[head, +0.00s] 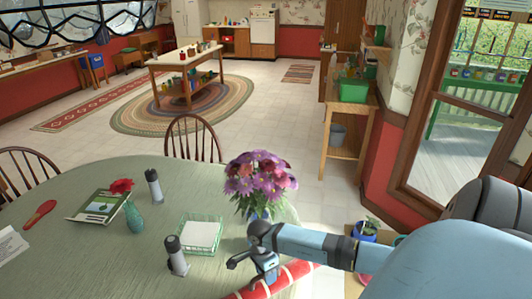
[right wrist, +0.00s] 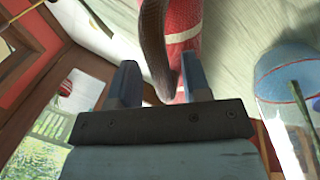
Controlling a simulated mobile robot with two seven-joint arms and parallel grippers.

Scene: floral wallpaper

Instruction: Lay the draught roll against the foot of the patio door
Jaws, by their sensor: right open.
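The draught roll (head: 298,270), red with pale bands, lies at the near edge of the round table (head: 100,265); its near end is cut off by the frame. My right gripper (head: 254,264) is over the roll in the head view. In the right wrist view the right gripper (right wrist: 160,75) is open, with the roll (right wrist: 184,22) beyond its fingers. A brown curved strip, perhaps a loop, crosses in front of the roll there. I cannot tell whether the fingers touch either. The patio door (head: 416,203) stands at the right; my right arm hides part of its foot. My left gripper is not in view.
A vase of purple and red flowers (head: 258,185) stands close behind my right gripper. A blue plant pot (head: 366,232) is near the door.

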